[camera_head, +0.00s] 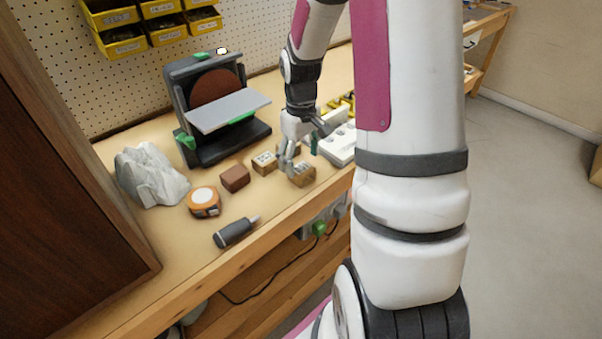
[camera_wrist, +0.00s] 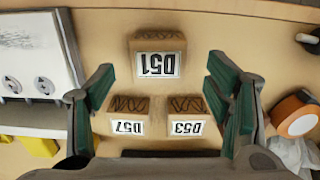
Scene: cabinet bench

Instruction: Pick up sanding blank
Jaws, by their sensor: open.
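Several small wooden blocks stand on the bench; I cannot tell which is the sanding blank. In the wrist view three carry white labels: D51 (camera_wrist: 157,58) at top centre, D57 (camera_wrist: 129,117) lower left and D53 (camera_wrist: 186,117) lower right. My gripper (camera_wrist: 159,78) is open and empty, its green-padded fingers on either side of the group. D57 is close to the left finger and D53 close to the right one. In the head view my gripper (camera_head: 296,160) is low over the blocks, beside one block (camera_head: 304,176) near the front edge and partly hiding others.
A disc sander (camera_head: 214,105) stands behind. A white device (camera_head: 341,148) stands right of my gripper.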

